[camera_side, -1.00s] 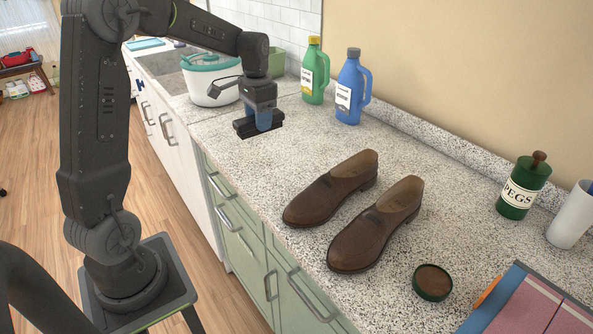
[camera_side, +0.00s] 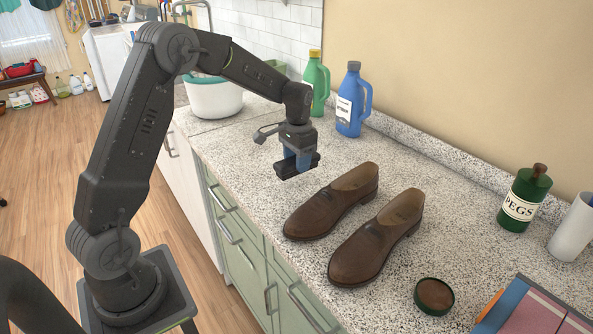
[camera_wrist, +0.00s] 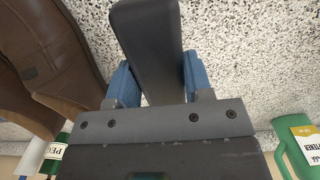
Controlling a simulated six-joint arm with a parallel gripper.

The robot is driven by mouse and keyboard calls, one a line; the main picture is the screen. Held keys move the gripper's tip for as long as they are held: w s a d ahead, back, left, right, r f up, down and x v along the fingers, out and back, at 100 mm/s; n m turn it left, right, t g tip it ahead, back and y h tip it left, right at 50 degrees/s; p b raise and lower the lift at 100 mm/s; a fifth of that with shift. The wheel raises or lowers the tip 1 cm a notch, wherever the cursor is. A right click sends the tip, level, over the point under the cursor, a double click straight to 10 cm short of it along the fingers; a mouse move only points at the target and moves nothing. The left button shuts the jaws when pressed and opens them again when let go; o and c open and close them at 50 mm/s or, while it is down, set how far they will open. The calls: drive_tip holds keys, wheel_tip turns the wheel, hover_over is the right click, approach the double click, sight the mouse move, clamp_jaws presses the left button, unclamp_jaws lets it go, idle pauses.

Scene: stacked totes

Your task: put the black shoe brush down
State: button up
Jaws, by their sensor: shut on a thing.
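The black shoe brush (camera_side: 290,168) is held between the blue fingers of my gripper (camera_side: 297,160) in the side view. It is above the speckled counter, left of and behind the brown shoes; I cannot tell exactly how high it is. In the wrist view the brush (camera_wrist: 150,45) extends up the picture from between the blue fingers of my gripper (camera_wrist: 155,85). The gripper is shut on it. The left brown shoe (camera_side: 332,203) and the right brown shoe (camera_side: 378,240) stand side by side on the counter.
The speckled counter (camera_side: 240,150) is clear around the brush. A blue bottle (camera_side: 350,105) and a green bottle (camera_side: 318,82) stand behind. A round tin (camera_side: 434,296), a green PEGS container (camera_side: 524,198) and a white cup (camera_side: 572,232) are at right. A white pot (camera_side: 215,98) stands behind left.

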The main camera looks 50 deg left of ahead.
drive_tip(key=shift+f, duration=1.8)
drive_tip(key=shift+f, duration=0.1)
drive_tip(key=o, duration=0.8)
drive_tip(key=shift+o, duration=0.2)
